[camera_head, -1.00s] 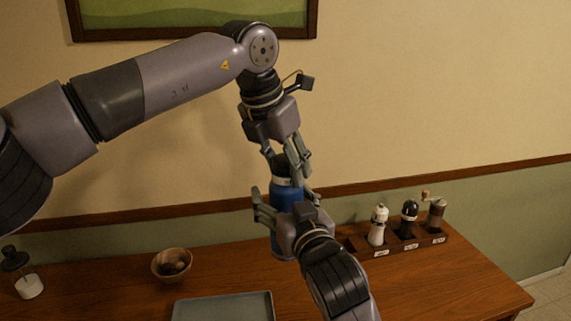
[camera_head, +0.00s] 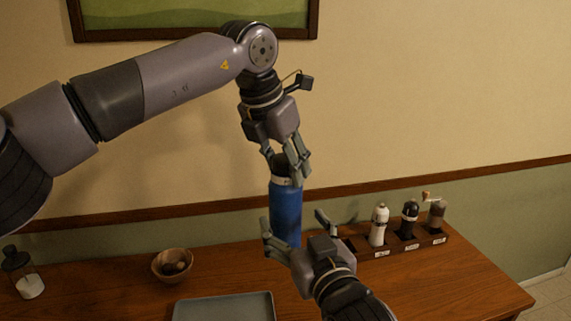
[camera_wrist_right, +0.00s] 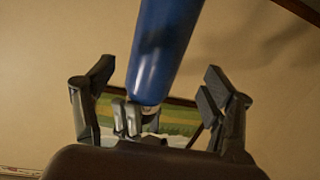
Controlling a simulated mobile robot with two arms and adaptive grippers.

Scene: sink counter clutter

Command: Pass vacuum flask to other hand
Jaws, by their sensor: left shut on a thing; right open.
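The vacuum flask (camera_head: 286,212) is a blue cylinder hanging nearly upright above the table in the head view. My left gripper (camera_head: 286,170) is shut on its top end. My right gripper (camera_head: 294,226) is open and empty, low beside the flask, and partly covers the flask's lower end. In the right wrist view the flask (camera_wrist_right: 164,48) slants down from the top, between the spread fingers of my right gripper (camera_wrist_right: 158,78), and touches neither. Left gripper fingers (camera_wrist_right: 127,118) show at the flask's far end there.
A wooden rack (camera_head: 360,247) with a white shaker (camera_head: 379,226), a dark shaker (camera_head: 409,219) and a grinder (camera_head: 435,215) stands right of the flask. A grey tray (camera_head: 180,311), wooden bowl (camera_head: 160,268) and jar (camera_head: 17,263) are on the left. The table's right end is clear.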

